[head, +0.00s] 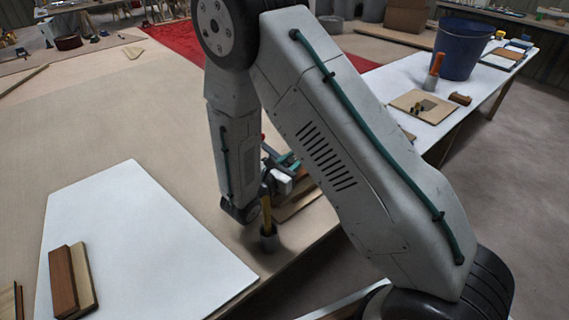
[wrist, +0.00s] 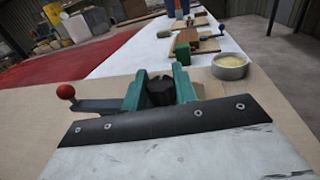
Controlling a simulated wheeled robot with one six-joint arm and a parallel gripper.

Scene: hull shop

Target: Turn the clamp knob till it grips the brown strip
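In the wrist view my gripper (wrist: 160,88) shows as two green fingers standing apart. A dark, faceted, knob-like part (wrist: 160,94) fills the gap between them; I cannot tell whether they press on it. A dark bar ending in a red ball (wrist: 66,91) sticks out to the left; what it belongs to is unclear. Beyond, a green block (wrist: 185,42) stands by brown wood, with a small blue knob (wrist: 220,28) past it, possibly the clamp. In the head view my arm partly hides my gripper (head: 286,162).
A round tin (wrist: 230,66) stands right of the green block. In the head view a yellow-handled tool (head: 266,212) stands in a grey cup close to my wrist. A blue bucket (head: 462,48) stands on the right bench. The white board (head: 140,230) at left is mostly clear.

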